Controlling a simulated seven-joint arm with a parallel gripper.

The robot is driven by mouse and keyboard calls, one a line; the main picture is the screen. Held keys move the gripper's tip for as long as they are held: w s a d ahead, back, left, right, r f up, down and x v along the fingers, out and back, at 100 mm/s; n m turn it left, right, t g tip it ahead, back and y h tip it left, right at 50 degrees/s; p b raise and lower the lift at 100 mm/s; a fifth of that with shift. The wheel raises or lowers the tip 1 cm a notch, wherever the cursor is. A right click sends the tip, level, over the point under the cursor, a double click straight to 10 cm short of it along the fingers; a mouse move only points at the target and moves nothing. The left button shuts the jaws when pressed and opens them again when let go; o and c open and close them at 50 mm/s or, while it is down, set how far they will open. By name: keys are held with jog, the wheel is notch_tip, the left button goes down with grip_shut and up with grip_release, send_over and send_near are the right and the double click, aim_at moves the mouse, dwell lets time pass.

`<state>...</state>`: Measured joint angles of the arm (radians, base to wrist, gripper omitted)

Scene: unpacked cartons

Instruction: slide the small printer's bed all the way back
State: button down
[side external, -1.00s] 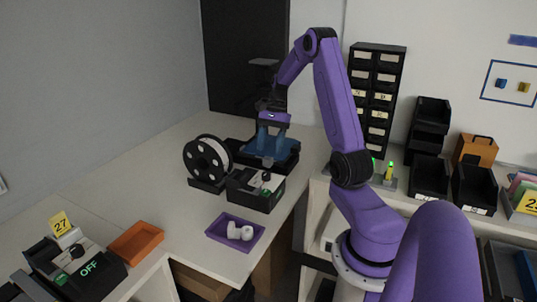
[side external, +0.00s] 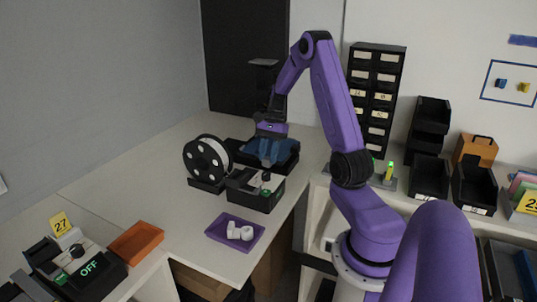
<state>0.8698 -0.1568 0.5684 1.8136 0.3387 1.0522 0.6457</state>
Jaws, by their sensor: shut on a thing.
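The small printer (side external: 255,193) stands on the white bench with a black base and a grey top panel. Its blue bed (side external: 264,152) sits behind that panel, over the black frame. My gripper (side external: 270,139) points down at the bed from above and is shut on it. The fingertips are small, and the exact grip point is hard to make out.
A white filament spool (side external: 208,158) on a black holder stands left of the printer. A purple tray (side external: 213,229) with white parts lies in front. An orange tray (side external: 135,242) and a black device reading OFF (side external: 89,267) are at lower left. Black drawers (side external: 376,95) stand to the right.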

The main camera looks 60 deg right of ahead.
jog(key=shift+w, duration=2.1)
jog(key=c, duration=0.8)
grip_release()
jog(key=shift+r, duration=0.1)
jog(key=v, duration=1.7)
jog(key=shift+r, duration=0.2)
